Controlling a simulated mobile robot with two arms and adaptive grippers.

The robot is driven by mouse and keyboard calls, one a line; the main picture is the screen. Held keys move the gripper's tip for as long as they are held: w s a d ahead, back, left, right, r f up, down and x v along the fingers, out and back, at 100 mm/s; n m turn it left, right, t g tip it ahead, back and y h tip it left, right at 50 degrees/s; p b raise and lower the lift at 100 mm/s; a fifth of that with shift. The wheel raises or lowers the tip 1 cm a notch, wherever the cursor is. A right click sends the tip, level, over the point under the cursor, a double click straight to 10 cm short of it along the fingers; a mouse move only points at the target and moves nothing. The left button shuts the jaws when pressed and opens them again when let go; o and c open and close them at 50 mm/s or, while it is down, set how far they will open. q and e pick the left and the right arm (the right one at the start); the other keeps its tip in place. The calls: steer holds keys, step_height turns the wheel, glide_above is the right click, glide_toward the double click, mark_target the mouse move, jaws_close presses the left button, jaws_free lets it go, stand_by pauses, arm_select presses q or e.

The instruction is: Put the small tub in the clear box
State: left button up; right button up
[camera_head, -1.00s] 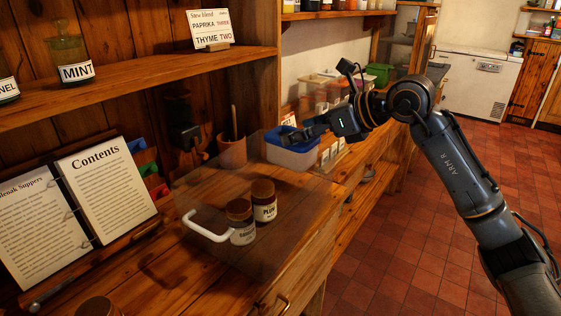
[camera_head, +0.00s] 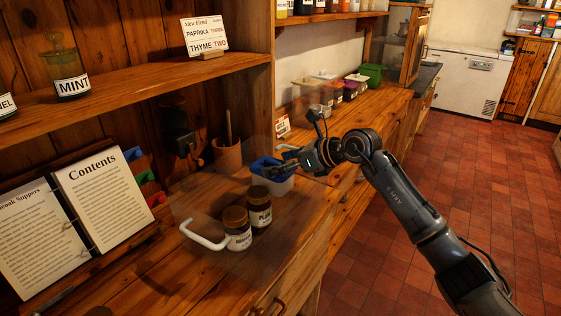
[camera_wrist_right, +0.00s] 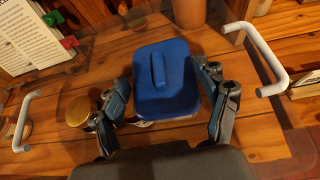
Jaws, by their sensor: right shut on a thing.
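The small tub (camera_head: 279,186) has a pale body and a blue lid. My right gripper (camera_head: 285,168) is shut on it, with a finger on either side. In the wrist view the blue lid (camera_wrist_right: 166,80) sits upright between the fingers. The clear box has a white handle (camera_head: 203,236) at its near left; its walls are barely visible. Both handles show in the wrist view, left (camera_wrist_right: 25,122) and right (camera_wrist_right: 262,60), with the tub between them. How far the tub is above the box floor is hard to tell. My left gripper is not in view.
Two dark-lidded jars (camera_head: 236,229) (camera_head: 260,209) stand in the left part of the box. A terracotta pot (camera_head: 227,157) stands behind it. An open recipe book (camera_head: 95,205) is at left. Several lidded tubs (camera_head: 335,92) are farther along the counter.

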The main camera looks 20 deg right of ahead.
steer(key=shift+f+b, duration=0.45)
steer(key=shift+f, duration=0.05)
steer(key=shift+s+f, duration=0.1)
steer(key=o, duration=1.4)
